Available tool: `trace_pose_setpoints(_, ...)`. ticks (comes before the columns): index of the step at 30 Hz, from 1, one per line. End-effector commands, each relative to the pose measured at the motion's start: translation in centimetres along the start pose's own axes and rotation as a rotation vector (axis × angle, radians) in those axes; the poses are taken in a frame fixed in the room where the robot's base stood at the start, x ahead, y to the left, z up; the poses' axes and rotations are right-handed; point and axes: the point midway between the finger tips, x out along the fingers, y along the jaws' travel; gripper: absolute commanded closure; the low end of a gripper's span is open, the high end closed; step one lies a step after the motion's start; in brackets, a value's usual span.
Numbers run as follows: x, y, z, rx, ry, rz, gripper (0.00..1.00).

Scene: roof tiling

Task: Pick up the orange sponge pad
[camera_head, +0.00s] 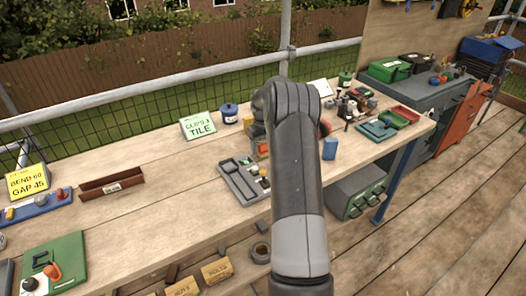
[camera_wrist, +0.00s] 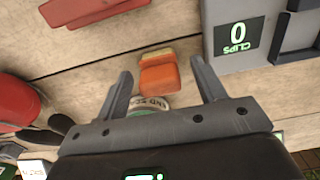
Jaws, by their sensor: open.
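The orange sponge pad (camera_wrist: 160,78) lies on the wooden bench in the wrist view, with a yellowish strip along its far edge. My gripper (camera_wrist: 161,67) is open, with one finger on each side of the pad in the picture and nothing held. I cannot tell how high the fingers are above the bench. In the head view a small orange piece (camera_head: 263,148), probably the pad, shows just left of my arm, which hides most of the area around it and my gripper.
A grey tray with a clips counter (camera_wrist: 240,38) sits right of the pad. A pale round item with lettering (camera_wrist: 150,102) is close below it. A red object (camera_wrist: 22,100) is at left. In the head view a blue block (camera_head: 330,148) stands right of my arm.

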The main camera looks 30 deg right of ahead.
Motion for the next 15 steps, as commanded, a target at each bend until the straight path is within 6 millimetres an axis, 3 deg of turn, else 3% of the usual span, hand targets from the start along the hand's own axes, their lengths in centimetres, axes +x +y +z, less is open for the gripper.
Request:
trace_pose_setpoints(3,1.02,-0.01,0.0,0.0,0.0,-0.001,0.36)
trace_pose_setpoints(8,1.02,-0.01,-0.02,0.0,0.001,0.0,0.36)
trace_pose_setpoints(15,1.0,-0.01,-0.01,0.0,0.0,0.0,0.54)
